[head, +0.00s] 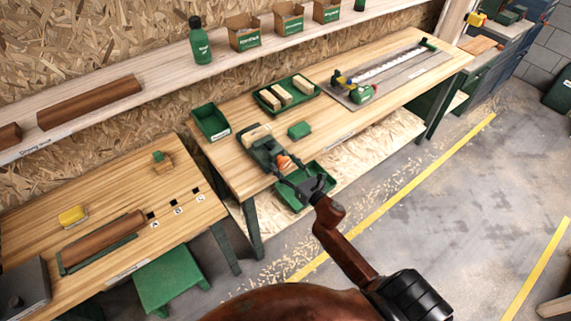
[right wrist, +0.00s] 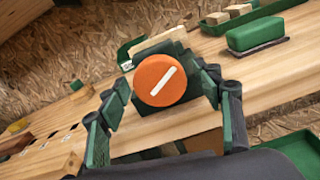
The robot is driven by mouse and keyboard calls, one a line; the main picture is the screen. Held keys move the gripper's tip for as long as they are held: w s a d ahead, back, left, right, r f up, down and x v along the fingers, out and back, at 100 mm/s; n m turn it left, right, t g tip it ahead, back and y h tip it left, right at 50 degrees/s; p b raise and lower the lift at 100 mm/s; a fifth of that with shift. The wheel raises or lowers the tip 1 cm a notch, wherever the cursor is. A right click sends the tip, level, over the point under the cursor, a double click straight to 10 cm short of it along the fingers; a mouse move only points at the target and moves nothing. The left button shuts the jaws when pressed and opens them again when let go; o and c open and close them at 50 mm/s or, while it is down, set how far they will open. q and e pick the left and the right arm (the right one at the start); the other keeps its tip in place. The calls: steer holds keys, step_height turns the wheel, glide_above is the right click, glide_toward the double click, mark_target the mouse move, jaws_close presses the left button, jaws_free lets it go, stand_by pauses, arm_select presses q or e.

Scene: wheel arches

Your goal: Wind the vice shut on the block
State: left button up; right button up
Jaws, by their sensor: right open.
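The green vice (head: 262,153) stands at the front edge of the middle workbench. A pale wooden block (head: 257,134) sits at its far end, and its top shows behind the knob in the right wrist view (right wrist: 160,44). The vice's round orange knob (head: 285,162) faces me; in the right wrist view the knob (right wrist: 160,80) carries a white slanted stripe. My right gripper (head: 300,180) is open, just in front of the knob. Its fingers stand either side of the knob in the wrist picture; I cannot tell whether they touch it. My left gripper is not in view.
A green tray (head: 319,197) lies below the vice, close to my right gripper. A green block (head: 299,130) sits right of the vice, and a tray of wooden blocks (head: 309,94) behind. An open green bin (head: 210,138) stands at left. Floor in front is clear.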

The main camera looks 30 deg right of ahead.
steer(key=shift+w, duration=0.25)
steer(key=shift+c, duration=0.2)
steer(key=c, duration=1.2)
